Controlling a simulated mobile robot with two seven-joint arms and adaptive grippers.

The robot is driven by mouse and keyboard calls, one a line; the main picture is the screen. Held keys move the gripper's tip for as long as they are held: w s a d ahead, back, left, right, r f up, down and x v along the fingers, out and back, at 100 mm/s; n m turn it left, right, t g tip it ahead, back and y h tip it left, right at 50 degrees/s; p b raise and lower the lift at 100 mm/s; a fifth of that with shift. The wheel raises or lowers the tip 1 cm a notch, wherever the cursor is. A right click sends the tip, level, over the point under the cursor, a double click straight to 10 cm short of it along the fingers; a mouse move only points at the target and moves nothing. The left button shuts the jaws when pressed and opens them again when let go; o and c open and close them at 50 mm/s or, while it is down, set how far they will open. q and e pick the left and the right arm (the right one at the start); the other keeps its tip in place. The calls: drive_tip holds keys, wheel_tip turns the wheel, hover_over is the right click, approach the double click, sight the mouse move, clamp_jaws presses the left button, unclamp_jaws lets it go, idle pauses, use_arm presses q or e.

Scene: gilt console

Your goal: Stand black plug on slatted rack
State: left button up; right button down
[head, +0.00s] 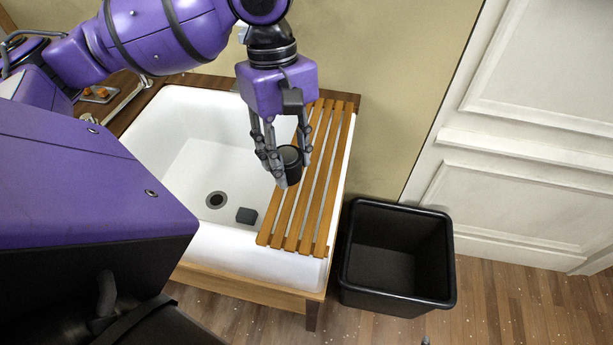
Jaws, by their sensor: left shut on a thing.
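The black plug (290,165) is a short dark cylinder between the fingers of my left gripper (284,160). The gripper points down and is shut on the plug. The plug appears over the left slats of the wooden slatted rack (317,195). I cannot tell whether the plug touches the slats or is a little above them. The rack lies across the right side of the white sink. My right gripper is not in view.
The white sink (190,165) has a round drain (215,200) and a small dark block (246,215) on its floor. A black bin (395,258) stands on the floor to the right. The near part of the rack is clear. A wall is behind.

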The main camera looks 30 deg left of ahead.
use_arm(q)
drive_tip(key=w+f, duration=0.3)
drive_tip(key=w, duration=0.1)
drive_tip(key=w+a+f+b, duration=0.1)
drive_tip(key=w+f, duration=0.1)
drive_tip(key=w, duration=0.2)
drive_tip(key=w+f, duration=0.3)
drive_tip(key=w, duration=0.1)
drive_tip(key=shift+w+a+f+b, duration=0.25)
drive_tip(key=shift+f+b, duration=0.1)
drive_tip(key=shift+w+f, duration=0.15)
drive_tip(key=shift+w, duration=0.05)
drive_tip(key=shift+w+f, duration=0.15)
drive_tip(key=f, duration=0.3)
drive_tip(key=shift+w+a+f+b, duration=0.1)
drive_tip(key=shift+w+f+b, duration=0.15)
drive_tip(key=shift+f+b, duration=0.1)
drive_tip(key=shift+r, duration=0.1)
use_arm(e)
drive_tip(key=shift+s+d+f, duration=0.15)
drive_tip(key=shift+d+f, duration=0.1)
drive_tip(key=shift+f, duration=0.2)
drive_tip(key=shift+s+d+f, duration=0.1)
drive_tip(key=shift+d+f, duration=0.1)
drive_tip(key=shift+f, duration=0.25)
